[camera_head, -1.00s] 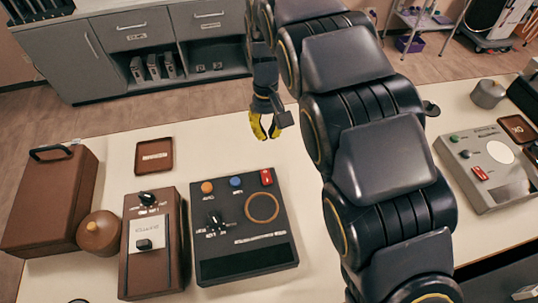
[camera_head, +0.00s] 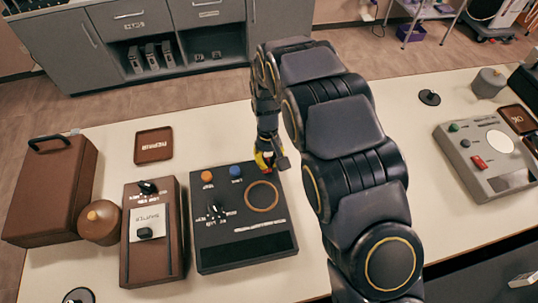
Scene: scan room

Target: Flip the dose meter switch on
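A dark grey control box (camera_head: 247,263) stands on the table at centre left. A light grey box (camera_head: 495,190) at right has a white dial, a green button and a red switch (camera_head: 479,162). The labels are too small to show which is the dose meter.
A brown box (camera_head: 128,262) with a knob and slider stands just left of the dark box. Further left are a round brown pot (camera_head: 99,223) and a brown case (camera_head: 45,200). A brown tray (camera_head: 153,146) lies behind. My arm crosses the table's middle.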

